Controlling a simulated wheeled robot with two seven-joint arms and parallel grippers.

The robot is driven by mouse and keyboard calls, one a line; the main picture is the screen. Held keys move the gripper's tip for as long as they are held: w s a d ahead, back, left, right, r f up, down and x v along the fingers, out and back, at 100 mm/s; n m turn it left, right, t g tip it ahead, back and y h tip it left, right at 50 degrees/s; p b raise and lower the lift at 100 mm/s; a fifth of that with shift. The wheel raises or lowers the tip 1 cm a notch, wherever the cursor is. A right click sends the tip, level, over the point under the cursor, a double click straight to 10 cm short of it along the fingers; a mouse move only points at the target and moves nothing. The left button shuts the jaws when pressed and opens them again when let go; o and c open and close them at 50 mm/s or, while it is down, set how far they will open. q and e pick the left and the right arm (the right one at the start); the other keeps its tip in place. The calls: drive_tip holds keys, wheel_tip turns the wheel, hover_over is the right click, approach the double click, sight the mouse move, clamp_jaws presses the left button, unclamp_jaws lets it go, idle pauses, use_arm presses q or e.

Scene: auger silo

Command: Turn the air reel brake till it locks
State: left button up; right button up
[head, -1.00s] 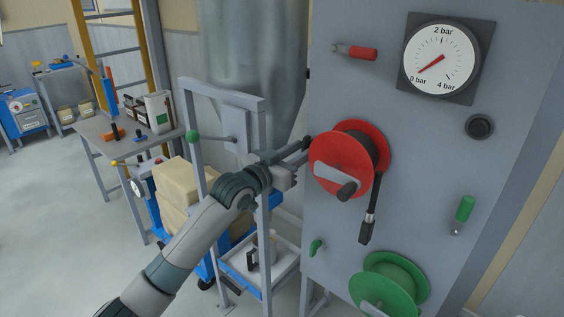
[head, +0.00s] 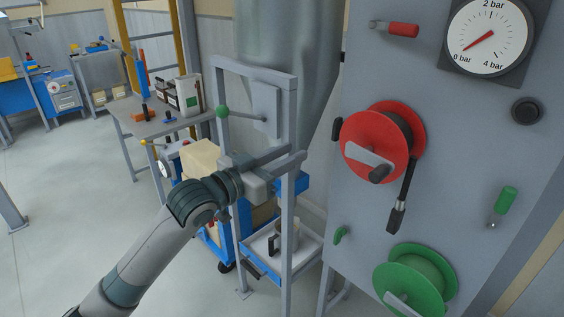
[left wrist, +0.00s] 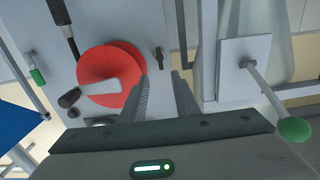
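A red reel (head: 374,146) with a grey crank and a black hose end is mounted on the grey panel. It also shows in the left wrist view (left wrist: 112,72). A small dark knob or lever (head: 337,130) sits on the panel just left of the reel; in the left wrist view it stands upright beside the reel (left wrist: 160,58). My left gripper (head: 297,155) is open and empty, left of the knob and apart from it. In the left wrist view the fingertips (left wrist: 161,76) are spread with the knob beyond the gap. My right gripper is not in view.
A green reel (head: 415,280) and a small green lever (head: 340,235) are lower on the panel. A gauge (head: 490,37) and red-handled valve (head: 397,28) are above. A grey frame (head: 290,225) with a green-knobbed lever (head: 222,112) stands close to my left gripper.

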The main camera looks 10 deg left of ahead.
use_arm(q)
drive_tip(key=shift+v, duration=0.9)
drive_tip(key=w+a+f+n+y, duration=0.2)
drive_tip(key=w+a+f, duration=0.1)
drive_tip(key=f, duration=1)
drive_tip(key=w+a+f+n+y, duration=0.2)
drive_tip(key=w+a+f+y, duration=0.1)
drive_tip(key=f, duration=0.9)
drive_tip(key=s+a+f+n+g+y, duration=0.15)
drive_tip(key=s+f, duration=0.25)
drive_tip(key=f, duration=0.8)
drive_tip(key=s+a+f+g+y, duration=0.15)
drive_tip(key=s+f, duration=0.25)
drive_tip(key=f, duration=0.9)
drive_tip(key=s+f+g+y, duration=0.1)
drive_tip(key=s+f+g, duration=0.3)
drive_tip(key=s+f, duration=2.25)
drive_tip(key=s+f+g, duration=0.1)
drive_tip(key=s+f, duration=0.1)
drive_tip(key=s, duration=0.5)
drive_tip(key=s+f+g, duration=0.1)
drive_tip(key=s+f, duration=0.2)
drive_tip(key=s, duration=0.5)
drive_tip(key=shift+d+f+m, duration=0.3)
drive_tip(key=shift+d+m, duration=0.05)
